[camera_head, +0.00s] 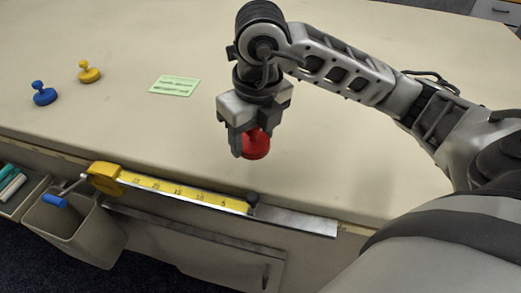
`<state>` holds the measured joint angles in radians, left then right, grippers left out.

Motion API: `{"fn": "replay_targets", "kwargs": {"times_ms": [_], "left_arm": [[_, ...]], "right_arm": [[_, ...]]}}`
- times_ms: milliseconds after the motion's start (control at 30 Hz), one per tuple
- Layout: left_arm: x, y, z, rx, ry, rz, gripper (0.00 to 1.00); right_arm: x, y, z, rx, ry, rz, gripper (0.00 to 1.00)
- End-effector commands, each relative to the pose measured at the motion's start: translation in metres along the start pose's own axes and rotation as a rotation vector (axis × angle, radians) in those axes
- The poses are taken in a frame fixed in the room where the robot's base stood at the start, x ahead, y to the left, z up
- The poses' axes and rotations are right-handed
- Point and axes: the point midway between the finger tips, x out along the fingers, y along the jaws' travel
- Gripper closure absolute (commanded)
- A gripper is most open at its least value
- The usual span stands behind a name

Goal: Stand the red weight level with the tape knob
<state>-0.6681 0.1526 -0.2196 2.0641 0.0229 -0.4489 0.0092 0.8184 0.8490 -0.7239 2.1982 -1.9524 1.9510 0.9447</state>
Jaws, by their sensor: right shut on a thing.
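The red weight (257,146) is between the fingers of my right gripper (245,145), which points down near the table's front edge. The gripper hides part of the weight, and I cannot tell whether its base touches the cloth. A yellow tape (180,190) runs along the front edge from its yellow case (104,178) at the left. The dark tape knob (253,198) is at the tape's right end, in front of the weight and nearly in line with it. My left gripper is not in view.
A green card (174,86) lies left of my right gripper. A grey bin (75,228) hangs below the front edge. The cloth between card and tape is clear.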

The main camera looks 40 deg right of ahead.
Motion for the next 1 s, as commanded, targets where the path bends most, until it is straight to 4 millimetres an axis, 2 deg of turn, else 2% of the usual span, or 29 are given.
{"fn": "replay_targets", "kwargs": {"times_ms": [300,500,900,933,1000], "left_arm": [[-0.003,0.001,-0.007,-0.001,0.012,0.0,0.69],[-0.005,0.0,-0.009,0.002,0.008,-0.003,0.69],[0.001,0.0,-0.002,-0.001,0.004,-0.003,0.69],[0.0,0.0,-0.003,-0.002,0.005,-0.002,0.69],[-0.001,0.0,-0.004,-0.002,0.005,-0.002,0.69]], "right_arm": [[0.025,-0.02,-0.004,-0.001,0.001,0.0,0.83],[0.048,-0.018,-0.006,-0.001,-0.002,0.002,0.83],[0.055,-0.018,-0.006,-0.002,-0.005,0.002,0.83],[0.055,-0.018,-0.006,-0.002,-0.002,0.002,0.39],[0.054,-0.018,-0.006,-0.002,-0.002,0.002,0.23]]}}
